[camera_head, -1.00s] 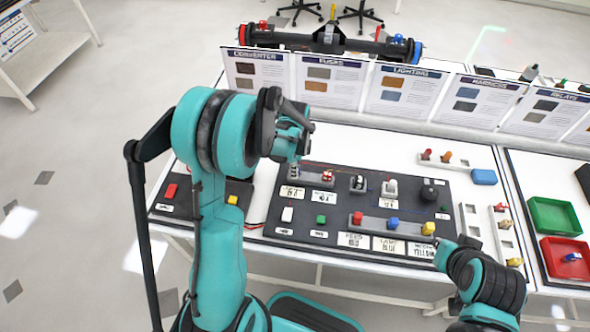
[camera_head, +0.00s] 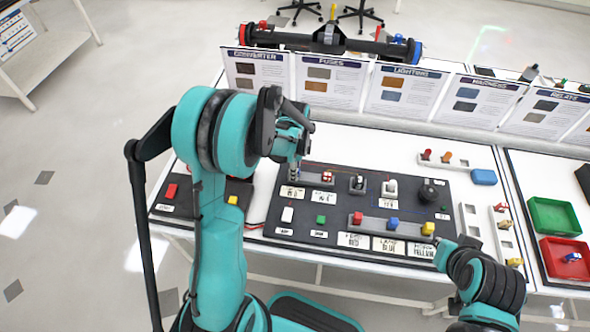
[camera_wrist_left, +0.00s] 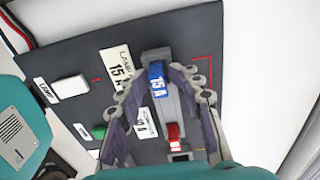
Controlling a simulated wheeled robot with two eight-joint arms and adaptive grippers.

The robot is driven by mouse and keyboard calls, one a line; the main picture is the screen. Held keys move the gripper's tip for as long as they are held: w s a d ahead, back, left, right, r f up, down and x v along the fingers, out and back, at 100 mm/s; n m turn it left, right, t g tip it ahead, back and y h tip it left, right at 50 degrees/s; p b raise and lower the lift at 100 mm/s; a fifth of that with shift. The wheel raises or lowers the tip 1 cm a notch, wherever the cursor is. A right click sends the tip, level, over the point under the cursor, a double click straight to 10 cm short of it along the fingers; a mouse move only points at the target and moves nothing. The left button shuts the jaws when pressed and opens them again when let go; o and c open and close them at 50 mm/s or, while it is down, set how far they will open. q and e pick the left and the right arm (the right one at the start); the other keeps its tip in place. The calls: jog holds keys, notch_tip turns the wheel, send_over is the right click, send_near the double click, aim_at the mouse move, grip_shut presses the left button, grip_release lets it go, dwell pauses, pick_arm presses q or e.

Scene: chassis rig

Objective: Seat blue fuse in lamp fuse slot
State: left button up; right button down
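The blue fuse (camera_wrist_left: 156,80), marked 15 A, stands in the grey fuse holder (camera_wrist_left: 175,102) beside the lamp 15 A label (camera_wrist_left: 116,64). I cannot tell how deep it sits. My left gripper (camera_wrist_left: 155,82) has its fingers on both sides of the fuse, apart, with a gap showing. A red fuse (camera_wrist_left: 173,132) is in the same holder and also shows in the head view (camera_head: 327,176). In the head view my left gripper (camera_head: 295,158) is over the holder's left end and mostly hides the blue fuse. My right gripper (camera_head: 460,242) is by the board's front right corner; its fingers are unclear.
A front strip carries red, blue (camera_head: 393,223) and yellow (camera_head: 428,228) blocks. A black knob (camera_head: 429,192) and a white switch (camera_head: 389,187) stand on the board. Green (camera_head: 553,215) and red (camera_head: 565,249) trays are at the right. Upright cards line the back.

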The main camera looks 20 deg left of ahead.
pick_arm(q)
notch_tip(320, 180, up, 12)
jog(key=p, duration=0.4)
jog(key=s+d+r+n+t, duration=0.3)
jog(key=s+r+n, duration=0.1)
jog(key=s+n, duration=0.3)
jog(key=s+d+r+n+t, duration=0.4)
jog(key=s+r+n, duration=0.1)
jog(key=s+n, duration=0.3)
jog(key=shift+s+r, duration=0.25)
jog(key=shift+s, duration=0.3)
